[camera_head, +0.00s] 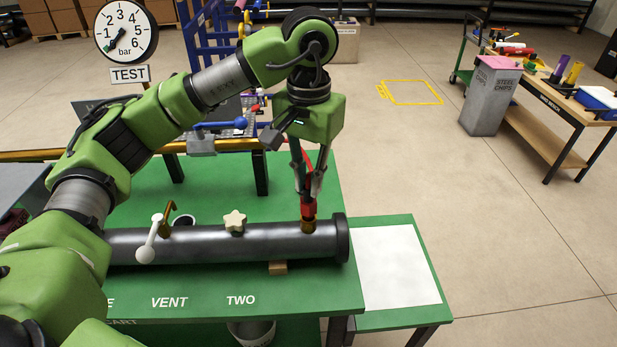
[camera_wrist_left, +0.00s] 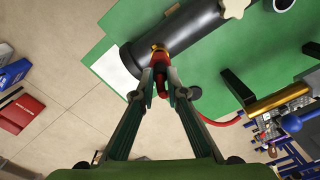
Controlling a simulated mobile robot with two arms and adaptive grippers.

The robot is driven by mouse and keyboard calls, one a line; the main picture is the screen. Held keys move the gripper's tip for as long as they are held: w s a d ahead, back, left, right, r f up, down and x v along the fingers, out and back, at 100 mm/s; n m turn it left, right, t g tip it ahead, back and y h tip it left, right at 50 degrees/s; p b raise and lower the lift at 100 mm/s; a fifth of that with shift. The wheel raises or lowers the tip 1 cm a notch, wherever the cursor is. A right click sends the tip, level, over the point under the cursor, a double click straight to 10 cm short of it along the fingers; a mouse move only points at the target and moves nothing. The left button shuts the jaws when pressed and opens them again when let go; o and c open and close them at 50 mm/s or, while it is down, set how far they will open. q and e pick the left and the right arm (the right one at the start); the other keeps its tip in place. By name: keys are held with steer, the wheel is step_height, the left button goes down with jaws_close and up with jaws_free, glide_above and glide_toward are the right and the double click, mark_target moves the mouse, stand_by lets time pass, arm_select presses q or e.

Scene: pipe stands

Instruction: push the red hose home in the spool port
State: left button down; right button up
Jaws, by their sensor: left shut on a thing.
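The dark grey pipe spool (camera_head: 270,242) lies across the green cart (camera_head: 190,296). A brass port (camera_head: 308,226) stands on top near its right flange. My left gripper (camera_head: 309,194) points down above this port and is shut on the red hose's end (camera_head: 308,210). The hose end stands upright at the mouth of the brass port; I cannot tell how deep it sits. In the left wrist view my left gripper (camera_wrist_left: 160,88) holds the red hose (camera_wrist_left: 222,122), which trails off to the right. The spool (camera_wrist_left: 180,38) and brass port (camera_wrist_left: 159,49) also show there. My right gripper is out of view.
A white-handled lever (camera_head: 151,238), a brass bent fitting (camera_head: 170,212) and a cream star knob (camera_head: 235,220) stand on the spool. A pressure gauge (camera_head: 126,32) marked TEST is at the upper left. A white sheet (camera_head: 398,267) lies bare on the right side table.

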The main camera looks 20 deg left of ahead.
arm_select(q)
steer(key=shift+f+b, duration=0.65)
steer(key=shift+f, duration=0.25)
steer(key=c, duration=2)
jaws_free()
steer(key=shift+o, duration=0.2)
steer(key=shift+r, duration=0.1)
steer(key=shift+r+p, duration=1.6)
steer(key=shift+r, duration=0.95)
